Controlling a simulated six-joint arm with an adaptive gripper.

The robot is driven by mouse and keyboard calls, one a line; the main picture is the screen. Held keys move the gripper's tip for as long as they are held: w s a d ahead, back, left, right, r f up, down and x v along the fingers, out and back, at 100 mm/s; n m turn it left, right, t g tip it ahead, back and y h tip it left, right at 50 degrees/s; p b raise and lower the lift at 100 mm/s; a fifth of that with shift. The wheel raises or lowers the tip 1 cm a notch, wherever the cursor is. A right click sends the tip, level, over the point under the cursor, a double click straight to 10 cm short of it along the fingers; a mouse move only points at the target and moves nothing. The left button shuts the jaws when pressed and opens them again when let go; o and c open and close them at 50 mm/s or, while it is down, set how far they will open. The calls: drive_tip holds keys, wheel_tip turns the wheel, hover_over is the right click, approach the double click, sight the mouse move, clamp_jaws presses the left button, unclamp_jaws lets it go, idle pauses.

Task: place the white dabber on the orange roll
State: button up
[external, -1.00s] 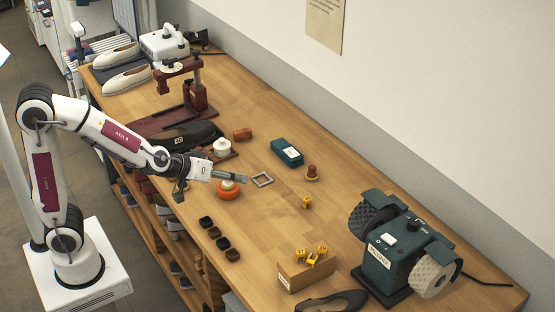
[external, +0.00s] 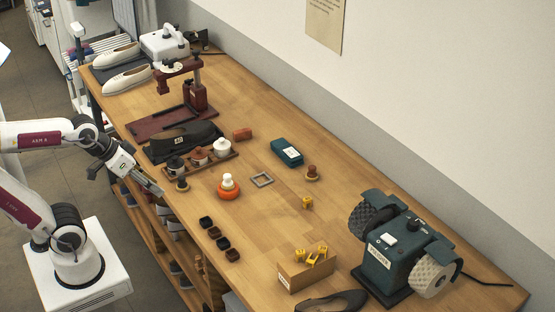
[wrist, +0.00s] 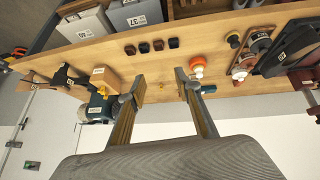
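The white dabber (external: 228,182) stands upright on top of the orange roll (external: 229,195), near the middle of the table in the external view. Both also show beyond my fingers in the wrist view, as the white dabber against the orange roll (wrist: 198,70). My gripper (external: 155,189) is left of them, beyond the table's front edge and well apart from the dabber. In the wrist view its two fingers (wrist: 160,80) are spread, with nothing between them.
A wooden tray (external: 212,162) with pots lies behind the roll, with a dark dabber (external: 182,185) in front. A grey square frame (external: 262,180) and a brown dabber (external: 312,173) lie to the right. A buffing machine (external: 390,255) stands at right.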

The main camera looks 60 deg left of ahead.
drive_tip(key=s+a+g+y, duration=0.1)
drive_tip(key=s+a, duration=0.2)
drive_tip(key=s, duration=0.2)
drive_tip(key=shift+s+a+f, duration=0.2)
drive_tip(key=shift+a+f, duration=0.15)
